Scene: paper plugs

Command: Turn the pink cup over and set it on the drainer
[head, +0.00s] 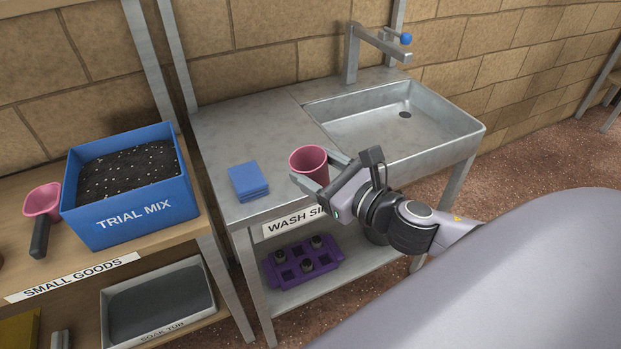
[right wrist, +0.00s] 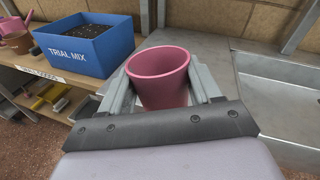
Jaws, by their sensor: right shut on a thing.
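The pink cup (head: 309,160) is upright with its open mouth facing up, at the front of the metal sink unit's flat top. My right gripper (head: 318,172) is shut on it, with one finger on each side. In the right wrist view the cup (right wrist: 160,80) sits between the two fingers (right wrist: 160,88). I cannot tell whether its base touches the metal top. No drainer is clearly recognisable in these frames. My left gripper is not in view.
A folded blue cloth (head: 248,181) lies left of the cup. The sink basin (head: 375,125) and its tap (head: 375,42) are to the right. A purple tray (head: 300,262) sits on the shelf below. A blue TRIAL MIX box (head: 130,190) and pink scoop (head: 42,203) stand on the left bench.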

